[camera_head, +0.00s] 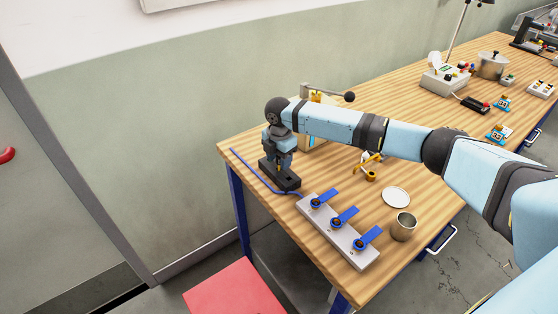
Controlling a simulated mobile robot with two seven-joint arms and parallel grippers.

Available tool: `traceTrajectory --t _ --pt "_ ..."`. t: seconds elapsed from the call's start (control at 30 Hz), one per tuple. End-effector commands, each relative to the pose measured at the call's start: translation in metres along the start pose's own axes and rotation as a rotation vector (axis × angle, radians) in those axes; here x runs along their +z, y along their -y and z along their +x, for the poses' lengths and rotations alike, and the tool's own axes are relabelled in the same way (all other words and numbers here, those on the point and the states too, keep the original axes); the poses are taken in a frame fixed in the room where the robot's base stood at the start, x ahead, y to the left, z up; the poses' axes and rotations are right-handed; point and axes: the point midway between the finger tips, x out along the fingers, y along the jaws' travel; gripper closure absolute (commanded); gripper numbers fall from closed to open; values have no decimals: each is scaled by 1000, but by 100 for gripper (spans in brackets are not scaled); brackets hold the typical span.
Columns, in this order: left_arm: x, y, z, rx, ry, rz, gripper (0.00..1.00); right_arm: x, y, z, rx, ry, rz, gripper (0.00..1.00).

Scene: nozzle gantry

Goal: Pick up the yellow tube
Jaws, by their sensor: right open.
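My right gripper (280,178) points down at the far left end of the wooden table, close to its left edge. Its fingertips are small and dark, and I cannot make out anything held between them. I cannot clearly pick out a yellow tube; my gripper and forearm hide part of the table there. A blue tube (248,168) lies along the table's left edge, beside my right gripper. My left gripper is not in view.
A grey block with several blue levers (344,216) lies in front of my right gripper. A white plate (396,197), a metal cup (403,227) and a small yellow fixture (371,174) are to the right. A yellowish gantry (318,97) stands behind my forearm.

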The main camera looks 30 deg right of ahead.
Motion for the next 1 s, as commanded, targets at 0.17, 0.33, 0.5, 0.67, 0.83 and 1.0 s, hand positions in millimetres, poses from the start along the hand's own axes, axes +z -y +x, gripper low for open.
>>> traceTrajectory --t 0.17,0.33,0.5,0.67,0.83,1.0 --pt "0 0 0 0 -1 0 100 0 0 0 0 0 0 50" --pt "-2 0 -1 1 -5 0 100 0 0 0 0 0 0 85" --pt "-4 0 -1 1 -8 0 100 0 0 0 0 0 0 100" --pt "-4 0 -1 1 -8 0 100 0 0 0 0 0 0 100" --pt "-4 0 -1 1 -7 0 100 0 0 -5 1 -1 0 100" --pt "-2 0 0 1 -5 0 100 0 -1 -31 4 -1 -1 100"
